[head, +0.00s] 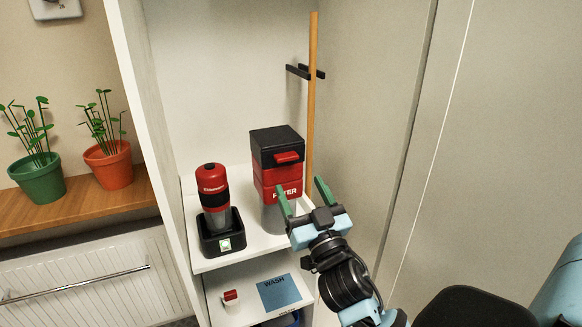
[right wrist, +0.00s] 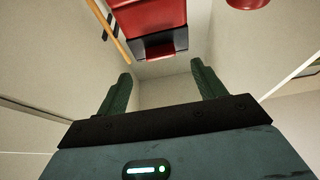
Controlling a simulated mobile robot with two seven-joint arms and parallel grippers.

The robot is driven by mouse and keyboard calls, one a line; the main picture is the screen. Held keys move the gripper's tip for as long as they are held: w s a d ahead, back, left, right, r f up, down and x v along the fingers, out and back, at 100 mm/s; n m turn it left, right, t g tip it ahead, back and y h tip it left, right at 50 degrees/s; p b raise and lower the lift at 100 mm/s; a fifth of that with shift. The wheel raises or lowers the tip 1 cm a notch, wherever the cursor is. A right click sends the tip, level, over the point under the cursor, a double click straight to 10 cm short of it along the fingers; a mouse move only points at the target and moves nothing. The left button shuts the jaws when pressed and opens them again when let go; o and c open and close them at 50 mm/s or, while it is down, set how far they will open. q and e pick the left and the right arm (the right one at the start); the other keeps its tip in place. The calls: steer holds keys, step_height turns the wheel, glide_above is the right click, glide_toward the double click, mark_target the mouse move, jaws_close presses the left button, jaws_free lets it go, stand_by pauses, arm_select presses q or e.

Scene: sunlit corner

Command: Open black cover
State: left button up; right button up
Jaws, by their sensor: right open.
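The black cover (head: 275,140) sits on top of a red and grey filter box (head: 268,182), and it looks closed. A red tab (head: 287,157) sticks out from the cover's front. My right gripper (head: 301,188) is open and empty, with its green fingers pointing up in front of the box's lower right, below the tab. In the right wrist view, my spread fingers (right wrist: 161,75) show below the red tab (right wrist: 159,51) and the dark cover edge, apart from them. My left gripper is out of view.
A red and black bottle (head: 212,187) stands in a black holder (head: 221,240) left of the box. A wooden pole (head: 312,90) rises behind the box at the right. Cabinet walls close in both sides. A lower shelf holds a blue WASH card (head: 279,292).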

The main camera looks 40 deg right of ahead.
mark_target(288, 161)
steer(key=p+x, duration=0.1)
steer(key=x, duration=0.4)
steer(key=shift+r, duration=0.2)
steer(key=shift+x, duration=0.8)
steer(key=shift+f, duration=0.25)
steer(key=c, duration=1.4)
steer(key=shift+w+d, duration=0.1)
steer(key=shift+r, duration=0.15)
